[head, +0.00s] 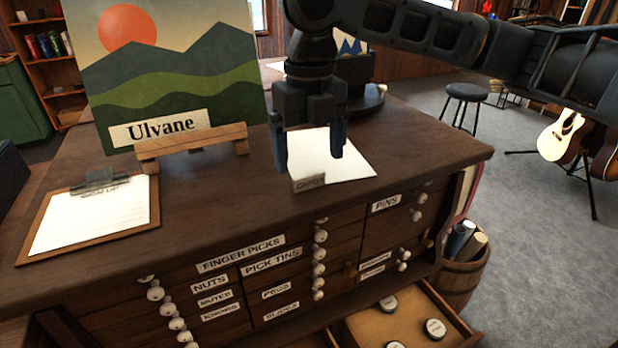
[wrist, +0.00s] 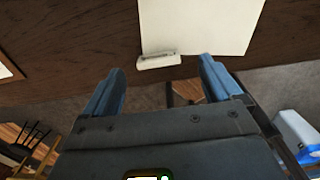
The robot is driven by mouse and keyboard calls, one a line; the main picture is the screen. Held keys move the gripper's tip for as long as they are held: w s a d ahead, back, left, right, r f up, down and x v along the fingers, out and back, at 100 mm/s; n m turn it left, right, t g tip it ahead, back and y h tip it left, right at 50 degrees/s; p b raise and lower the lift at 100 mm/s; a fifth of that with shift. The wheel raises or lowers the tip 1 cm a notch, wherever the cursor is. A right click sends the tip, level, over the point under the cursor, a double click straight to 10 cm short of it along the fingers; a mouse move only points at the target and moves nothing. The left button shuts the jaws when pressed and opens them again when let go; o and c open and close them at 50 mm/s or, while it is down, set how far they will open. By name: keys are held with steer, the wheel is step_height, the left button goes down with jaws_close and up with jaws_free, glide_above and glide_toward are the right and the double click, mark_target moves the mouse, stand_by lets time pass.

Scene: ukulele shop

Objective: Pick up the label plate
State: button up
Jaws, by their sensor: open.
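The label plate (head: 309,183), a small grey-beige piece with dark lettering that seems to read "CAPOS", lies on the wooden cabinet top near its front edge. It sits at the near-left corner of a white sheet of paper (head: 345,163). In the wrist view the plate (wrist: 158,61) shows as a pale bar at the corner of the sheet (wrist: 200,22). My gripper (head: 309,160) points down over it, open and empty, with its fingers apart. In the wrist view the plate appears between the gripper's blue fingertips (wrist: 162,66). The exact height gap is unclear.
A clipboard (head: 60,228) lies on the left of the cabinet top (head: 230,200). A landscape picture marked "Ulvane" (head: 170,90) stands on a small easel (head: 190,143) behind. Below, an open drawer (head: 375,328) with round tins juts out. The top's right end is clear.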

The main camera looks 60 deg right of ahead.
mark_target(309, 174)
steer(key=shift+s+a+f, duration=0.1)
steer(key=shift+a+f, duration=0.1)
steer(key=shift+f, duration=1.75)
steer(key=shift+c, duration=0.3)
steer(key=c, duration=1.1)
